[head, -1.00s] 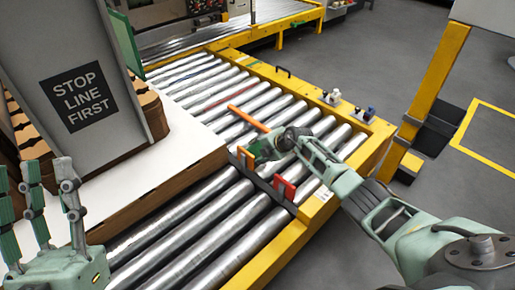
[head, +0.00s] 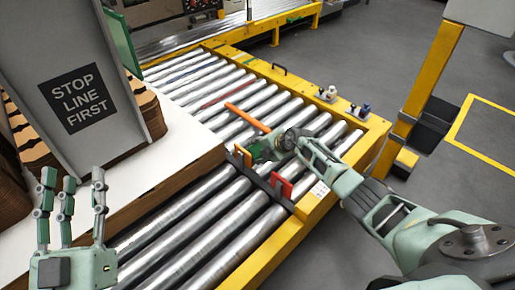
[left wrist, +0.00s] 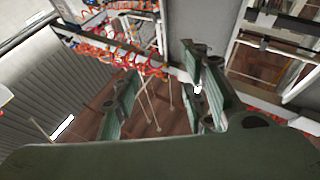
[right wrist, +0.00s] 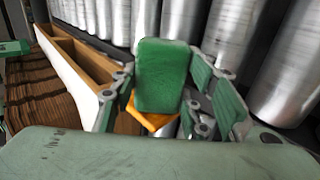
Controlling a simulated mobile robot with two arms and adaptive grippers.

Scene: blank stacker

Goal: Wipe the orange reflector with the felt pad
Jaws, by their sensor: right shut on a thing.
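The orange reflector (head: 243,155) is a small upright plate at the left end of a dark bar on the conveyor's near side. My right gripper (head: 264,147) is just to its right, shut on a green block that appears to be the felt pad. The pad (right wrist: 162,75) stands between the fingers in the right wrist view, with an orange piece (right wrist: 150,119) showing below it. I cannot tell whether the pad touches the reflector. My left gripper (head: 73,180) is open and empty at the lower left, fingers spread; it also shows in the left wrist view (left wrist: 158,88).
A red plate (head: 283,188) stands at the bar's other end. An orange rod (head: 247,117) shows over the rollers behind my right gripper. A grey sign panel (head: 75,95) and a white-topped stack (head: 165,160) stand at the left. A yellow post (head: 425,90) rises at the right.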

